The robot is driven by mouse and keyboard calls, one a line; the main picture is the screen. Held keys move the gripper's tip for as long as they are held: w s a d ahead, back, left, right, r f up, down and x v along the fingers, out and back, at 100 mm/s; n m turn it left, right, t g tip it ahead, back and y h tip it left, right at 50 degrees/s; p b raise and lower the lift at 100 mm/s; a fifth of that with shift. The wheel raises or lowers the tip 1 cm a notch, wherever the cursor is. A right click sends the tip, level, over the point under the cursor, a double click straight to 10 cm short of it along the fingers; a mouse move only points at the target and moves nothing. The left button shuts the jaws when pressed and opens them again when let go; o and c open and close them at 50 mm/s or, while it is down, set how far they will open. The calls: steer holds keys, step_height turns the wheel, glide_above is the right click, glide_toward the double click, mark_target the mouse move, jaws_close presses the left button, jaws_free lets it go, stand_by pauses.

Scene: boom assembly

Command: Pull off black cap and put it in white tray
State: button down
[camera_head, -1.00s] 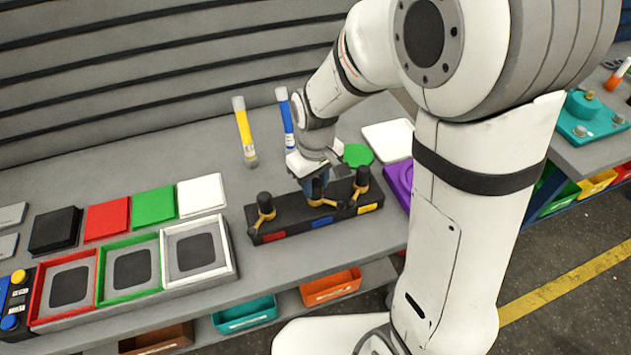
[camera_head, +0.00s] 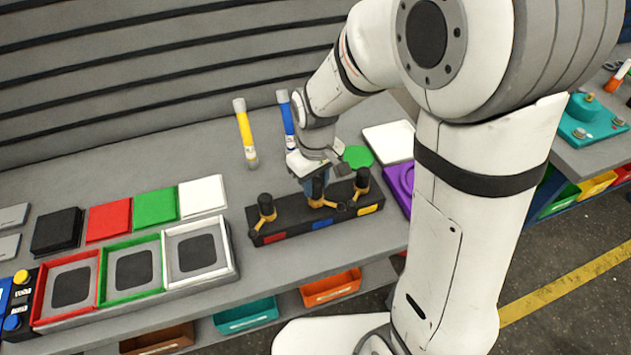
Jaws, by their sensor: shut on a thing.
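A dark block (camera_head: 285,225) with red, blue and yellow labels stands on the bench and bears three brass fittings with black caps. The left black cap (camera_head: 265,202) and right black cap (camera_head: 362,177) are clear of my gripper. My gripper (camera_head: 319,178) points down over the middle fitting and is shut on the middle black cap (camera_head: 318,188). This cap is upright, partly hidden, and appears still at its brass fitting. The white-framed tray (camera_head: 229,245) lies to the left, the rightmost of three framed trays, holding only a dark square pad.
Red tray (camera_head: 97,287) and green tray (camera_head: 160,269) adjoin the white one. Flat black, red, green and white pieces lie behind them. Yellow tube (camera_head: 245,132) and blue tube (camera_head: 287,120) stand behind the block. A green disc (camera_head: 358,156) and purple piece (camera_head: 400,180) are right.

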mark_target(316, 181)
steer(key=shift+r+p, duration=1.4)
steer(key=shift+r, duration=0.7)
